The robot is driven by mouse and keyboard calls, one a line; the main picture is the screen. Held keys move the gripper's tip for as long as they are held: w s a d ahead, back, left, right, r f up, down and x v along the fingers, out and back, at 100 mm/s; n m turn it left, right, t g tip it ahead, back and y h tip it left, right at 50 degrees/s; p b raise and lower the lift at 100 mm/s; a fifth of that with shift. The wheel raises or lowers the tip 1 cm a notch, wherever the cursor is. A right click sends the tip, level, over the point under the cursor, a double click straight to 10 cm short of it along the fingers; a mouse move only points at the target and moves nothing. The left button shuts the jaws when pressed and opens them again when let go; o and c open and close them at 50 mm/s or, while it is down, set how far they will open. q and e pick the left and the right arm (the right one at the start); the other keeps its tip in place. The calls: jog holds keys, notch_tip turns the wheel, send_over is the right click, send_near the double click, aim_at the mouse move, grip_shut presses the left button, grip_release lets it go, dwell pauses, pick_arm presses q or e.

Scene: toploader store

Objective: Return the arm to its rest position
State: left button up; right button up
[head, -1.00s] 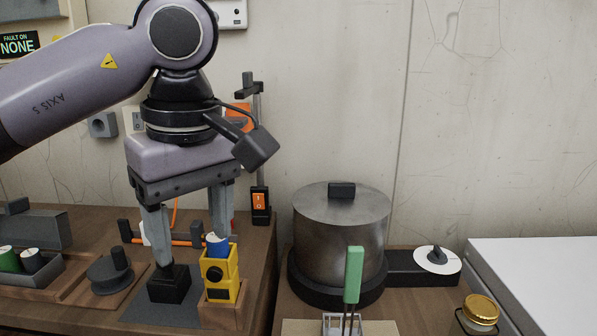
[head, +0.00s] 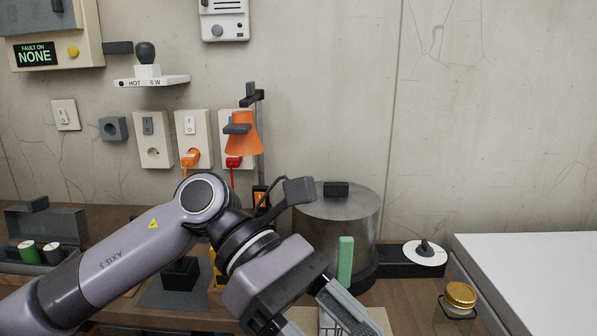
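My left arm comes in from the left and bends down toward the bottom middle of the head view. My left gripper (head: 322,318) points down and to the right at the bottom edge. Its two grey fingers stand apart with a gap between them, and their tips are at or past the edge of the picture. I see nothing held in the visible part. My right gripper is not in view. The yellow holder (head: 216,270) is mostly hidden behind my arm, beside a black block (head: 181,274) on the bench.
A lidded metal pot (head: 345,215) stands behind my gripper, with a green-handled tool (head: 345,262) in front of it. An orange lamp (head: 243,135) stands behind my wrist. A gold-lidded jar (head: 460,297) and a white surface (head: 540,275) are at right.

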pick_arm(q)
jog(key=w+r+n+t+h+p, duration=0.2)
jog(key=w+r+n+t+h, duration=0.25)
jog(key=n+h, duration=1.05)
jog(key=w+a+f+n+t+y+p, duration=0.1)
jog(key=w+a+f+n+t+y, duration=0.4)
jog(key=n+t, duration=0.7)
jog(key=w+a+f+n+t+y+p, duration=0.1)
jog(key=w+a+f+n+t+y, duration=0.3)
jog(key=f+n+t, duration=0.7)
jog(key=s+a+f+n+g+y, duration=0.3)
jog(key=a+f+n+y, duration=0.5)
jog(key=n, duration=0.5)
jog(key=s+a+f+n+g+y, duration=0.3)
jog(key=s+f, duration=0.4)
jog(key=f, duration=0.1)
jog(key=s+a+f+n+g+y+p, duration=0.1)
jog(key=s+a+f+n+g+y, duration=0.1)
jog(key=s+f, duration=0.4)
jog(key=shift+s+a+f+n+g+y+p, duration=0.35)
jog(key=shift+a+f+n+g, duration=0.3)
jog(key=shift+a+f+n, duration=0.3)
